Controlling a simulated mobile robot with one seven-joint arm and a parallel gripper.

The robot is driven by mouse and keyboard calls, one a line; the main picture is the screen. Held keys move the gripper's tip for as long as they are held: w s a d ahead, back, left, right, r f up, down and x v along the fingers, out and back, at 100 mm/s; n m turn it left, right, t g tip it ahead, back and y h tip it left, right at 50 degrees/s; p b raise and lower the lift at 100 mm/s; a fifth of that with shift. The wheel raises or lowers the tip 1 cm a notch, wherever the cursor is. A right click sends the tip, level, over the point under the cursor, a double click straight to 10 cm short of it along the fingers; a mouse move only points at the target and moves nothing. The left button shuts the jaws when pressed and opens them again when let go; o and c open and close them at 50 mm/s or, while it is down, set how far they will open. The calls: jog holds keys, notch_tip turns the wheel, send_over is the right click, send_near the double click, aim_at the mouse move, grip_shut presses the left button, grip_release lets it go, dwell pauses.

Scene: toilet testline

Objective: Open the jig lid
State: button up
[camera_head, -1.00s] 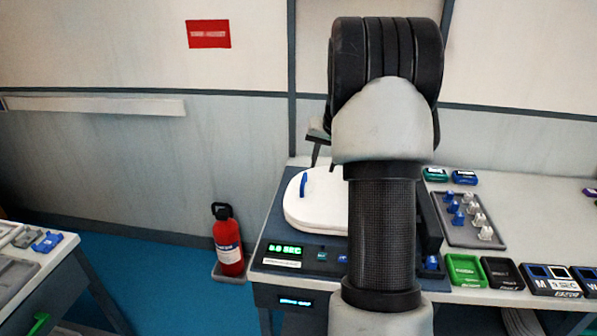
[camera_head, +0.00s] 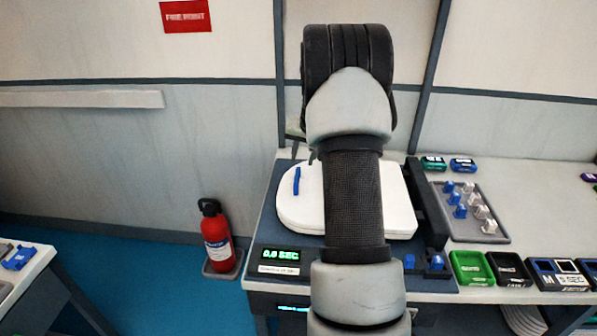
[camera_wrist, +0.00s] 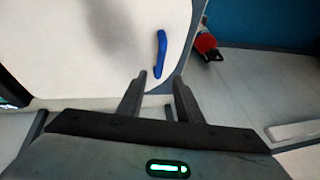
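The jig lid (camera_head: 400,208) is a white, rounded, toilet-seat-like panel lying flat on a dark test station on the table. It also shows in the wrist view (camera_wrist: 95,50). A blue handle (camera_head: 297,181) stands near its left edge; in the wrist view the handle (camera_wrist: 160,55) lies beyond my fingertips. My gripper (camera_wrist: 158,78) is open and empty, its two dark fingers apart and short of the handle. My arm covers the middle of the lid in the head view, and the gripper cannot be made out there.
The station's front has a green display (camera_head: 281,254) and blue buttons. A tray of blue and white pegs (camera_head: 470,212) and several coloured bins (camera_head: 470,267) are to the right. A red fire extinguisher (camera_head: 217,238) stands left of the table. The wall is close behind.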

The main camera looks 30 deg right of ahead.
aim_at(298, 174)
jog(key=x, duration=0.9)
jog(key=shift+w+f, duration=0.1)
grip_shut()
